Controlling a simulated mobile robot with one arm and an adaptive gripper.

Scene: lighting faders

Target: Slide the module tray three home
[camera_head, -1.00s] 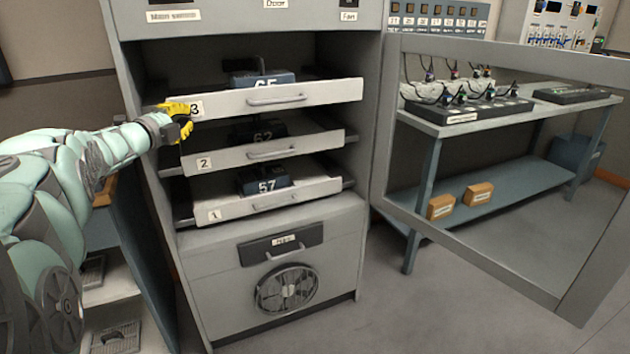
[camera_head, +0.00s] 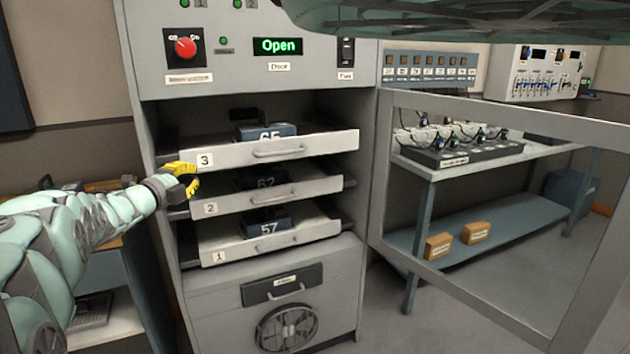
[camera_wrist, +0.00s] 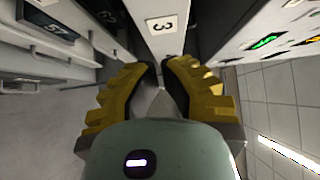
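Module tray three (camera_head: 225,153) is a pale drawer with a "3" label, a bar handle (camera_head: 280,151) and a dark module (camera_head: 265,132) marked 65. It sticks out from the cabinet's open bay. My gripper (camera_head: 186,180) has yellow fingers and is just below and left of the tray's label end. In the wrist view, my gripper (camera_wrist: 157,66) has its fingertips drawn nearly together, with nothing seen held between them. The front of tray three (camera_wrist: 158,42) lies just ahead of the tips; I cannot tell if they touch it.
Trays two (camera_head: 230,203) and one (camera_head: 225,248) also stick out below. The glazed door (camera_head: 455,262) stands open at right. A panel above shows a red knob (camera_head: 186,47) and a green "Open" display (camera_head: 277,46). A bench (camera_head: 480,165) stands behind the door.

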